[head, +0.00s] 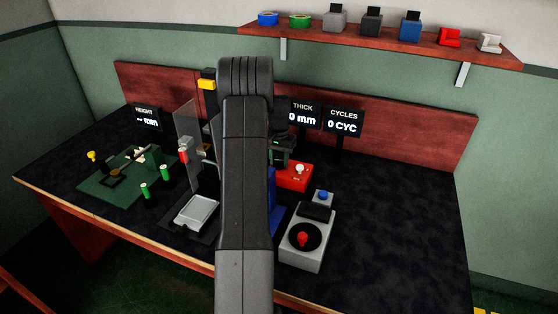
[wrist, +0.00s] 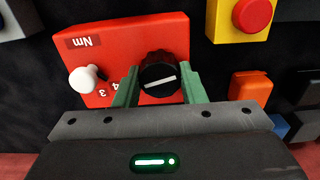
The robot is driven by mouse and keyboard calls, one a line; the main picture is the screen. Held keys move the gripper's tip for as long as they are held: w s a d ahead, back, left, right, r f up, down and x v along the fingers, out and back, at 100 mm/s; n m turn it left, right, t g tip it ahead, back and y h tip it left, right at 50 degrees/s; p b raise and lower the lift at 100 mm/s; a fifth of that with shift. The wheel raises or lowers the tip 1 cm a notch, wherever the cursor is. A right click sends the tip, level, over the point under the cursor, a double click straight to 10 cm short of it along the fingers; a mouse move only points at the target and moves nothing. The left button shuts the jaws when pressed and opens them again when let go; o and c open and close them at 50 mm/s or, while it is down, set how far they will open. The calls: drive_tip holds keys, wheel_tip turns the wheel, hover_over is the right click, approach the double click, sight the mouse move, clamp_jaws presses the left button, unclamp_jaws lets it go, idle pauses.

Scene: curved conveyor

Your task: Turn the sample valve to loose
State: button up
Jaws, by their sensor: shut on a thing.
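A red box (wrist: 110,55) with an "Nm" label and printed numbers shows in the wrist view, and on the bench in the head view (head: 293,178). It carries a white knob (wrist: 86,79) and, beside it, a black round knob (wrist: 159,72) with a white pointer line lying nearly level, its right end slightly higher. My gripper (wrist: 160,84) has its green fingers on both sides of the black knob and is shut on it. No label reading "sample valve" or "loose" is legible. In the head view my arm hides part of the bench's middle.
A grey unit with a red button (head: 303,239) stands right of my arm. A silver tray (head: 197,212), green-topped posts (head: 165,172) and a green board (head: 117,180) stand left. A yellow box with a red button (wrist: 246,15) is close to the fingers. The bench's right side is clear.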

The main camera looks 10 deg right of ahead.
sight(279, 160)
drive_tip(key=n, duration=0.7)
drive_tip(key=shift+w, duration=0.1)
drive_tip(key=n, duration=0.4)
drive_tip(key=shift+r, duration=0.1)
drive_tip(key=shift+n, duration=2)
drive_tip(key=o, duration=1)
wheel_tip(279, 160, up, 14)
drive_tip(key=shift+f, duration=0.2)
